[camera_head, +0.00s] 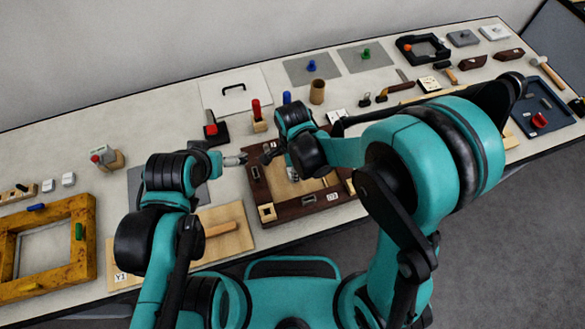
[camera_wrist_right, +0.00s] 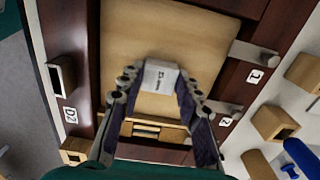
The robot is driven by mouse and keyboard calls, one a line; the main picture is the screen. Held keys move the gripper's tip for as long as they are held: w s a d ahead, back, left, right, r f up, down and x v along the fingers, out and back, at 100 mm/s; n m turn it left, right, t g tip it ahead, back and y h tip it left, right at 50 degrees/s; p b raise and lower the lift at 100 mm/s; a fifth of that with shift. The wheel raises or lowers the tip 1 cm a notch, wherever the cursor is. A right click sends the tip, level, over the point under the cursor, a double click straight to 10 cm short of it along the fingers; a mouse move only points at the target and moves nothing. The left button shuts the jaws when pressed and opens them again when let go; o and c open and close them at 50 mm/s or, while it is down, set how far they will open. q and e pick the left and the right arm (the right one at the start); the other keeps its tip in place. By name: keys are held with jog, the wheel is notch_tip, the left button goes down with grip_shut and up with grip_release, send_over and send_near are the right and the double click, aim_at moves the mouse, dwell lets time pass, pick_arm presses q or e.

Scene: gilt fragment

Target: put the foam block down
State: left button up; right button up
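A small pale block with dark print, which looks like the foam block (camera_wrist_right: 161,76), sits between the fingertips of my right gripper (camera_wrist_right: 160,80) in the right wrist view. Both finger pads meet its sides. Behind it is the light wood panel (camera_wrist_right: 185,35) of a dark brown frame; the gap between block and panel is hard to judge. In the head view my right gripper (camera_head: 292,173) is over this frame (camera_head: 312,200), largely hidden by its own wrist. My left gripper (camera_head: 236,159) is at the frame's left edge, its fingers pointing right; their opening is too small to read.
A board with a wooden cylinder (camera_head: 220,229) and a yellow frame (camera_head: 85,245) lie left. Behind the brown frame stand a red-handled block (camera_head: 257,115), a brown cup (camera_head: 317,92) and a white panel (camera_head: 235,90). Tools and a blue tray (camera_head: 545,105) are at right.

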jog(key=o, duration=0.4)
jog(key=shift+r, duration=0.1)
jog(key=shift+r+p, duration=0.35)
jog(key=shift+p, duration=0.05)
notch_tip(320, 180, up, 12)
jog(key=f+p, duration=0.1)
jog(key=p, duration=0.2)
jog(key=s+d+r+n+t, duration=0.1)
jog(key=d+r+n+t, duration=0.1)
jog(key=d+n, duration=0.2)
jog(key=s+d+r+n+t, duration=0.2)
jog(key=d+r+n, duration=0.1)
jog(key=d+n, duration=0.2)
jog(key=s+d+r+n+t, duration=0.2)
jog(key=d+n, duration=0.3)
jog(key=d, duration=0.3)
jog(key=shift+d+r+t, duration=0.3)
jog(key=shift+r+t, duration=0.3)
jog(key=shift+r, duration=0.15)
